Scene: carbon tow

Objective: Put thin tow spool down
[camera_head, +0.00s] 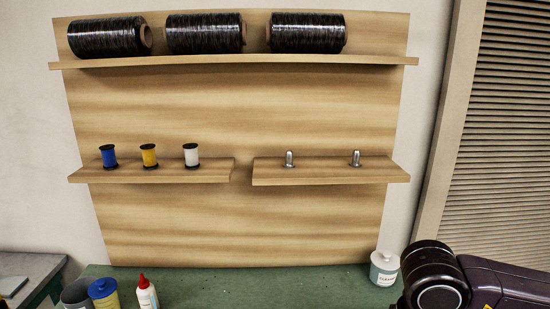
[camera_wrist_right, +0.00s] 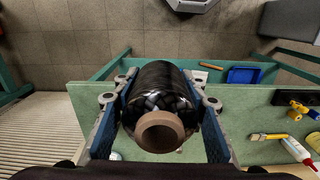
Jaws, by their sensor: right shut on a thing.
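In the right wrist view my right gripper (camera_wrist_right: 162,92) is shut on a black tow spool (camera_wrist_right: 165,80), its two blue-padded fingers against the sides. The spool's brown core end (camera_wrist_right: 160,132) faces the camera. The spool appears above the green worktop (camera_wrist_right: 240,128); I cannot tell how high. In the head view my right arm shows at the lower right, but its gripper and the held spool are out of view. My left gripper is in neither view.
Three black spools (camera_head: 205,34) lie on the upper shelf (camera_head: 230,62). Small blue, yellow and white spools (camera_head: 149,156) stand on the lower left shelf (camera_head: 150,176). The lower right shelf (camera_head: 330,175) has two bare metal pegs (camera_head: 289,159). A lidded jar (camera_head: 384,269) and bottle (camera_head: 147,295) stand below.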

